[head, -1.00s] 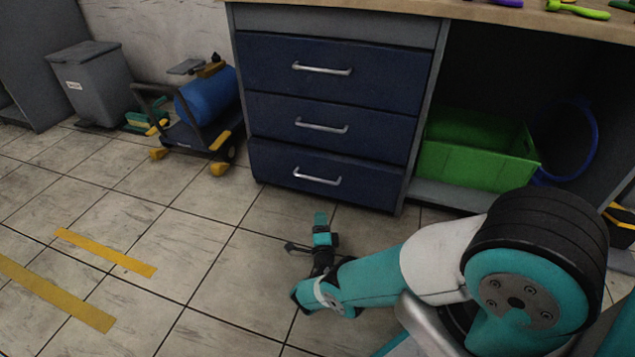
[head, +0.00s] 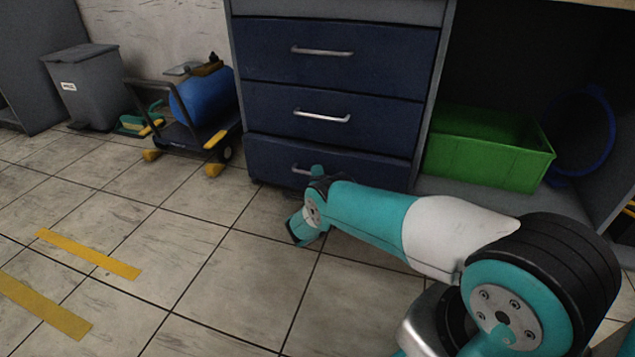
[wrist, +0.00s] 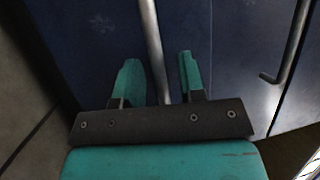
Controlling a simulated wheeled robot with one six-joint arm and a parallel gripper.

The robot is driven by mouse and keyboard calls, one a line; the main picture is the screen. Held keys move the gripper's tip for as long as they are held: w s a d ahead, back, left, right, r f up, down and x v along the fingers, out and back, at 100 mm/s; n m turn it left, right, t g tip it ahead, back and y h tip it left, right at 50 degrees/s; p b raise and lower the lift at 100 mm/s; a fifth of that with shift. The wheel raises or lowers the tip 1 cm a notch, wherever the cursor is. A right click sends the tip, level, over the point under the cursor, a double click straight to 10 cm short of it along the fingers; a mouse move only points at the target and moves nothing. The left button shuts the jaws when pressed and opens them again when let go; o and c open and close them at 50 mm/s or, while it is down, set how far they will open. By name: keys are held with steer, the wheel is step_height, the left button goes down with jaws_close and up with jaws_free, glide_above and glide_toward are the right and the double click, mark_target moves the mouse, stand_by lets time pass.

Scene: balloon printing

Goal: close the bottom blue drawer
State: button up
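The bottom blue drawer (head: 375,170) is the lowest of three in the cabinet. It looks nearly flush with the drawers above, perhaps slightly forward; I cannot tell its exact gap. My gripper (wrist: 158,75) is in front of this drawer, and in the head view my wrist covers part of its handle (head: 300,169). In the wrist view the two teal fingers are apart, with the silver bar of the handle (wrist: 151,35) running between them. Contact with the bar or the drawer front is not clear.
The middle drawer (head: 260,98) and top drawer (head: 270,45) are above, with silver handles. A green crate (head: 480,160) stands on the shelf at right. A blue tank on a cart (head: 205,95) and a grey bin (head: 90,85) stand at left. The tiled floor in front is open.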

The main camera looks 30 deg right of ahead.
jaws_close()
steer(key=w+d, duration=0.2)
steer(key=d, duration=0.1)
steer(key=shift+w+d+b, duration=0.25)
steer(key=shift+w+b, duration=0.15)
jaws_free()
